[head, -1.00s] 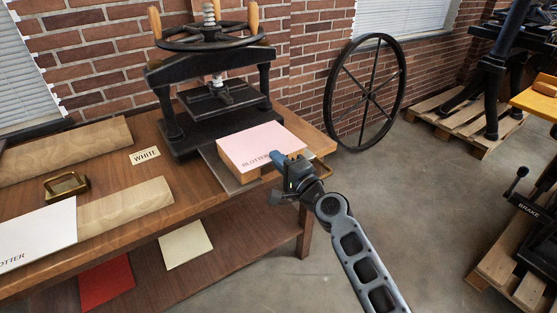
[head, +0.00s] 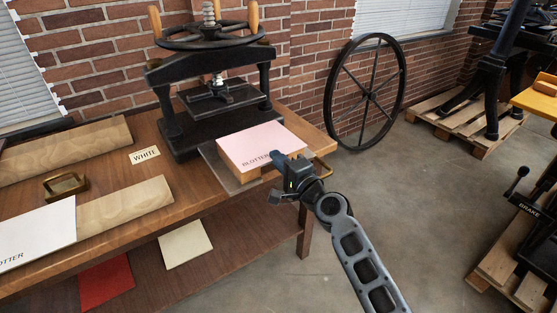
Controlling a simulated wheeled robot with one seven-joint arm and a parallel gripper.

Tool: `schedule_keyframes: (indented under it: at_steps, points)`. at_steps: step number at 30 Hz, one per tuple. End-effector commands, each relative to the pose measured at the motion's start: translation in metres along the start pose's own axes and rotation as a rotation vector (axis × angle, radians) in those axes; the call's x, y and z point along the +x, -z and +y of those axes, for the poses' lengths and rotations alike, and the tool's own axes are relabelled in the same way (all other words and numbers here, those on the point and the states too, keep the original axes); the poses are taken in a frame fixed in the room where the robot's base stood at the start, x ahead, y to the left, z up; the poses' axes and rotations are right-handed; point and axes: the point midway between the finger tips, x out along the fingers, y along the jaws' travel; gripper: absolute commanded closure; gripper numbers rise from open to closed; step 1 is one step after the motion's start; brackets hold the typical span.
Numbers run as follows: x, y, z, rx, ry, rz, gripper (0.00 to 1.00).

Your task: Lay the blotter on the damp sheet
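A pink sheet marked BLOTTER (head: 262,143) lies flat over a wooden block or board on the dark tray (head: 216,166) in front of the black press (head: 208,100). No damp sheet can be made out; anything under the pink blotter is hidden.
On the wooden table (head: 120,170) are a WHITE label (head: 145,155), a brass-framed piece (head: 65,186) and wooden boards (head: 125,208). Red (head: 106,282) and cream (head: 186,244) sheets lie on the lower shelf. A spoked wheel (head: 366,92) leans on the wall. Floor right of the table is open.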

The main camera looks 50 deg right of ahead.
Motion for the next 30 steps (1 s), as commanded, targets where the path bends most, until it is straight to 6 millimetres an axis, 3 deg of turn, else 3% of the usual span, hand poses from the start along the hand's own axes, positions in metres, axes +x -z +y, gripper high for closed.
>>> schedule_keyframes:
  at_steps: [8,17,22,26,30]
  points:
    - [-0.0001,0.0,0.0006,0.0,-0.001,0.0,1.0]
    - [-0.0001,-0.0002,0.0005,0.0,-0.001,0.0,0.69]
    - [-0.0001,-0.0002,0.0005,0.0,-0.001,0.0,0.68]
    - [-0.0001,-0.0002,0.0005,0.0,-0.001,0.0,0.57]
    - [-0.0001,-0.0002,0.0004,0.0,-0.001,0.0,0.57]
